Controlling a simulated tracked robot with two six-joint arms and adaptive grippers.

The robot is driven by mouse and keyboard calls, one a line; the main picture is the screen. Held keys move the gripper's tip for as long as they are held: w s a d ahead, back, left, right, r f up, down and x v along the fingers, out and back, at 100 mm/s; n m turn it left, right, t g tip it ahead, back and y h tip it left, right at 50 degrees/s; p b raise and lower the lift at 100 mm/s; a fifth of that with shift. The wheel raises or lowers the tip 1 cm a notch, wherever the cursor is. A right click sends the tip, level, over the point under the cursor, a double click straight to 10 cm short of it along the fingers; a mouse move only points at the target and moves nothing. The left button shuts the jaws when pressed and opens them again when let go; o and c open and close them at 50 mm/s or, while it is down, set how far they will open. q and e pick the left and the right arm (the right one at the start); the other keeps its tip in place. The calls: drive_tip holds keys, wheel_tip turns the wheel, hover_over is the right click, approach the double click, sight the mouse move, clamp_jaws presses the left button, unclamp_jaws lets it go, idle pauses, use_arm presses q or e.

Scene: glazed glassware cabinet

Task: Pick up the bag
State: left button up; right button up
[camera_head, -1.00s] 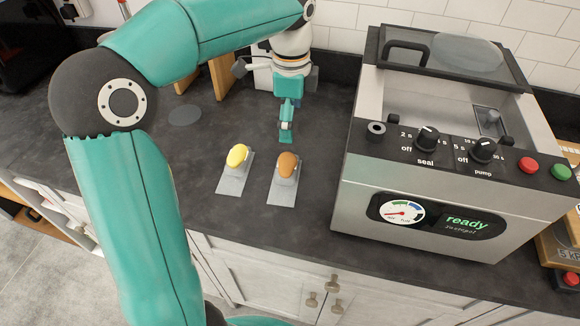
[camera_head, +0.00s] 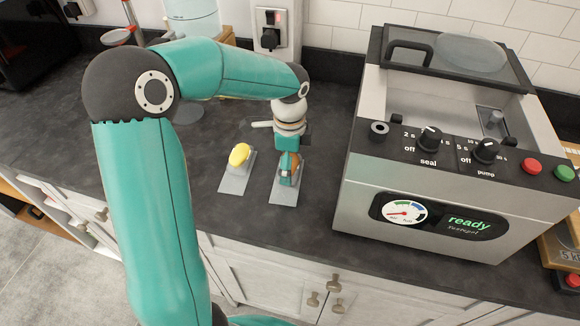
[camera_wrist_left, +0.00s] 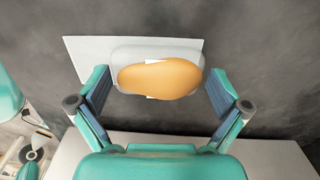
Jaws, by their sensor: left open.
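Two flat grey-clear bags lie side by side on the dark counter. The left bag (camera_head: 233,184) has a yellow lump (camera_head: 239,155) at its far end. The right bag (camera_head: 284,196) has an orange-brown lump in it. My left gripper (camera_head: 288,166) is down over the lump end of the right bag and partly hides it. In the left wrist view, the open gripper (camera_wrist_left: 160,90) has one finger on each side of the orange lump (camera_wrist_left: 160,78), with small gaps to both fingers. The bag's pale flat part (camera_wrist_left: 190,46) extends beyond. My right gripper is not in view.
A steel vacuum sealer (camera_head: 365,190) with its dial panel and "ready" display stands to the right. Wall sockets (camera_head: 270,28) and a pale-blue container (camera_head: 192,15) are at the back. The counter left of the bags is mostly clear.

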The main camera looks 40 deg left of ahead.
use_arm(q)
drive_tip(key=shift+f, duration=0.2)
drive_tip(key=c, duration=1)
drive_tip(key=shift+r, duration=0.2)
